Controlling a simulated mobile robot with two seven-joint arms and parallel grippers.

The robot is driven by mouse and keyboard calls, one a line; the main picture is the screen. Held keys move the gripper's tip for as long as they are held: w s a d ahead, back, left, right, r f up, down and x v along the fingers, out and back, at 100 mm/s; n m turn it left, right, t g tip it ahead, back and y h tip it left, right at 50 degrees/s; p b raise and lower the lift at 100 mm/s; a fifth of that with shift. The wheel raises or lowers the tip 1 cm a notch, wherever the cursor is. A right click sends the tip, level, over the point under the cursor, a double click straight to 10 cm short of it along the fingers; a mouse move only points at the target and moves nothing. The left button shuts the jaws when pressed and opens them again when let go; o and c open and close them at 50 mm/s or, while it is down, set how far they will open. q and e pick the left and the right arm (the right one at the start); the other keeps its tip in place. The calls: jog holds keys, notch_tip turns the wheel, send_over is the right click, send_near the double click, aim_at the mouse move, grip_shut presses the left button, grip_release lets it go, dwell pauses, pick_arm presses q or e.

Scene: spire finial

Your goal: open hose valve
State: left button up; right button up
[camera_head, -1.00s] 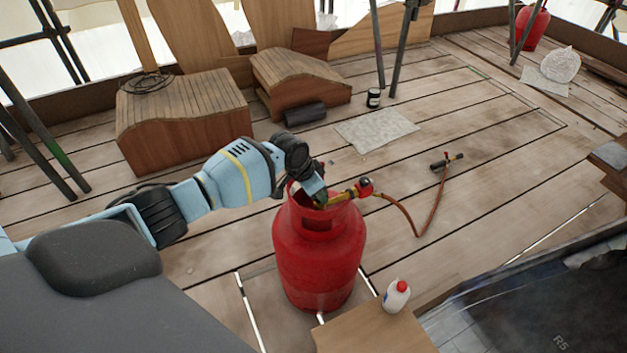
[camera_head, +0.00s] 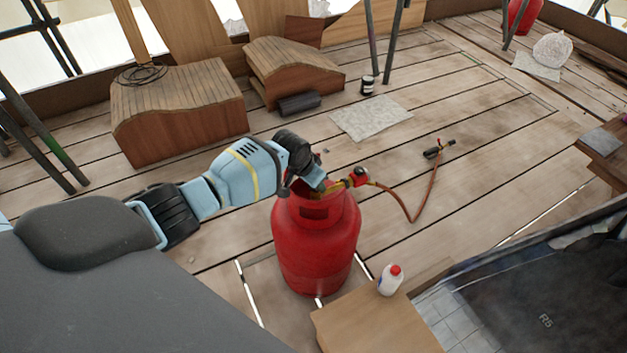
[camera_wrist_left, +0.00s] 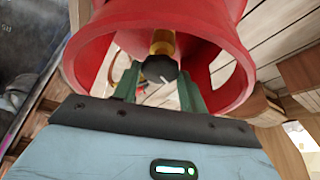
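A red gas cylinder (camera_head: 318,250) stands upright on the deck. Its brass valve with a dark round knob (camera_wrist_left: 160,69) sits inside the collar. A red regulator (camera_head: 357,178) is at the valve outlet, and an orange hose (camera_head: 408,212) runs from it to a torch handle (camera_head: 438,150) on the planks. My left gripper (camera_wrist_left: 160,80) reaches into the collar, its greenish fingers on either side of the knob; whether they press on it cannot be told. In the head view the left gripper (camera_head: 318,186) partly hides the valve. My right gripper is not in view.
Slatted wooden blocks (camera_head: 180,110) and a dark roll (camera_head: 299,103) lie behind. The planks right of the hose are mostly clear.

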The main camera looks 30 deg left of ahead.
pick_arm(q)
jog(key=o, duration=0.5)
jog(key=shift+c, duration=0.2)
jog(key=shift+s+r, duration=0.15)
jog(key=shift+r, duration=0.3)
jog(key=p+v, duration=0.3)
jog(key=v, duration=0.3)
jog(key=shift+s+r, duration=0.3)
jog(key=shift+r, duration=0.05)
